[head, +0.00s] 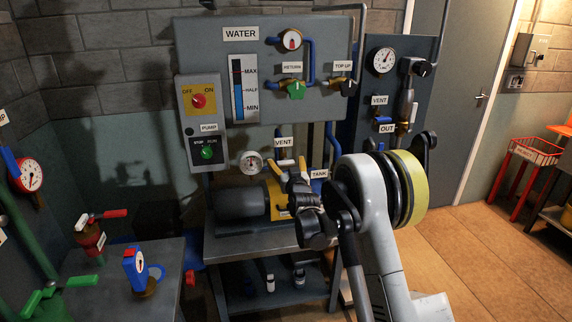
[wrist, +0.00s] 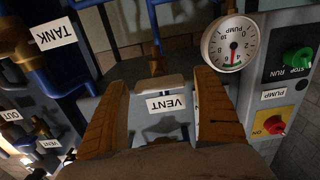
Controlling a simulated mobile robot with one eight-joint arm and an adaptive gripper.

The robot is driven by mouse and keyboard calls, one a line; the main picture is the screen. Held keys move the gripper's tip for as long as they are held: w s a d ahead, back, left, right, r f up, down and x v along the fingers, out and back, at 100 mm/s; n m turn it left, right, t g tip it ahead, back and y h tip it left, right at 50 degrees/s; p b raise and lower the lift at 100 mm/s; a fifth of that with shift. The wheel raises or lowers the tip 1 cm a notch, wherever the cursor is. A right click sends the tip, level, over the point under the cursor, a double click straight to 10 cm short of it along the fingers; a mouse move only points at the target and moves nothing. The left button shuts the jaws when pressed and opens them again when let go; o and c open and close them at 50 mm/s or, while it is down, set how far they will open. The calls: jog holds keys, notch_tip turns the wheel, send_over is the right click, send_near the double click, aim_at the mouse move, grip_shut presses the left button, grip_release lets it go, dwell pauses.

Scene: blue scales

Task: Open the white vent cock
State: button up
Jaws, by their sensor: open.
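My gripper (head: 288,168) is open in front of the pump bench, below the VENT label (head: 284,142). In the wrist view its two orange-brown fingers (wrist: 161,82) stand apart. A pale, whitish bar (wrist: 160,86), apparently the white vent cock's handle, lies between the fingertips, with a gap on each side. Just below it in that view is an upside-down VENT label (wrist: 166,104). A blue pipe with a brass fitting (wrist: 157,66) meets the bar from above. In the head view the cock is mostly hidden by my gripper.
A round pump gauge (wrist: 229,44) is close beside the right finger in the wrist view. The TANK label and blue pipe (wrist: 40,80) are at the left. Another VENT label (head: 379,100) with a blue handle (head: 385,120) is on the right panel. A grey pump (head: 240,201) sits on the bench.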

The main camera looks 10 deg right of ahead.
jog(key=c, duration=1.2)
jog(key=shift+n, duration=0.3)
jog(key=n, duration=0.3)
jog(key=shift+a+n, duration=0.1)
jog(key=shift+n, duration=0.2)
jog(key=n, duration=0.4)
jog(key=shift+n+b, duration=0.3)
jog(key=shift+b, duration=0.05)
jog(key=n, duration=0.4)
jog(key=shift+f+n, duration=0.1)
jog(key=shift+n, duration=2.4)
